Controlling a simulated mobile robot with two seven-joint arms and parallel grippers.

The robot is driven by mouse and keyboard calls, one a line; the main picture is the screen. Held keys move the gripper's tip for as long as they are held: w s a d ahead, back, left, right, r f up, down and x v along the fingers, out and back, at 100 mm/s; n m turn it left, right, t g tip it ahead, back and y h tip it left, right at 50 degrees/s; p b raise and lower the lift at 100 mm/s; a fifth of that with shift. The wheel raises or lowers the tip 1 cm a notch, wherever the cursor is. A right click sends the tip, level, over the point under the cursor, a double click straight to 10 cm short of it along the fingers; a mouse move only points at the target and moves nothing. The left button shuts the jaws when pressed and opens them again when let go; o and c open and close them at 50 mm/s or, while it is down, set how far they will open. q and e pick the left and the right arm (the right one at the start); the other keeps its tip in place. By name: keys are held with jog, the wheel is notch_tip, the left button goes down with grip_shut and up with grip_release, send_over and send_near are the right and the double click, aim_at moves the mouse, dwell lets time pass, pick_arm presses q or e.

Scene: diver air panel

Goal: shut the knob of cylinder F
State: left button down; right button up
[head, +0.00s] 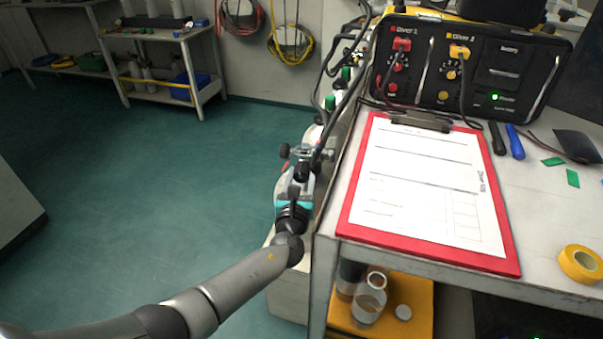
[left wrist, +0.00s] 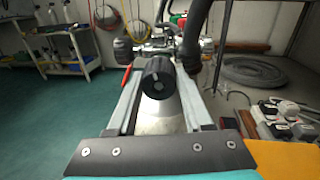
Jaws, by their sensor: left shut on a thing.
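My left gripper (head: 299,180) reaches in at the left side of the bench and is shut on a black valve knob (left wrist: 159,76). In the left wrist view the knob sits between the two pale fingers, with the metal valve and hoses just behind it. A pale rounded cylinder body (left wrist: 160,115) shows below the knob. I can read no letter on this cylinder, so I cannot tell from its marking that it is F. In the head view my gripper mostly hides the knob. My right gripper is not in view.
More cylinder valves (head: 330,103) and black hoses run back along the bench's left side. The bench holds a red clipboard (head: 428,257), the air panel (head: 465,70) and yellow tape (head: 580,263). Bottles (head: 369,298) stand on the shelf below. The green floor at left is clear.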

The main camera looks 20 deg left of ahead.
pick_arm(q)
jog(key=m+p, duration=0.1)
jog(key=m, duration=0.2)
jog(key=shift+m, duration=0.4)
jog(key=m+p, duration=0.1)
jog(key=m, duration=0.2)
jog(key=shift+m, duration=0.3)
jog(key=m+p, duration=0.1)
jog(key=m, duration=0.1)
jog(key=shift+m, duration=0.4)
jog(key=m+p, duration=0.1)
jog(key=m, duration=0.3)
jog(key=shift+a+m+t, duration=0.1)
jog(key=shift+m+t, duration=0.2)
jog(key=m+p, duration=0.1)
jog(key=m, duration=0.4)
jog(key=shift+m, duration=0.4)
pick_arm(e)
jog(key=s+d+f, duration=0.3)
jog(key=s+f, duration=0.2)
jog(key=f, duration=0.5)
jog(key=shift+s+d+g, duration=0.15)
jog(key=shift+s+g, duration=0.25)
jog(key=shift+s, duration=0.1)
pick_arm(q)
jog(key=shift+c, duration=1.5)
grip_release()
